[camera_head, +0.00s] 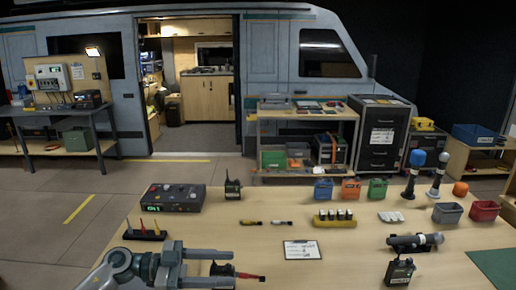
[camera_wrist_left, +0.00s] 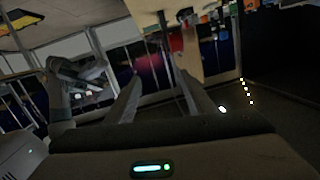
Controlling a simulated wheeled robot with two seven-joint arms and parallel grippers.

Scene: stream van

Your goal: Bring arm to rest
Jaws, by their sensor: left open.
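My left gripper (camera_head: 232,268) reaches in from the left over the near edge of the tan table (camera_head: 345,262). Its two grey fingers point right and are apart. In the left wrist view the fingers (camera_wrist_left: 155,88) also stand apart, with nothing seen held between them. A small dark item with a red tip (camera_head: 250,276) shows at the fingertips in the head view. It seems to lie on the table behind or below them; I cannot tell if it touches. My right gripper does not show in the head view.
A control box (camera_head: 173,198), a stand with coloured pieces (camera_head: 146,232), a clipboard (camera_head: 302,250), a radio (camera_head: 399,271) and a dark cylinder (camera_head: 414,241) are on the table. Small bins (camera_head: 350,188) line its back.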

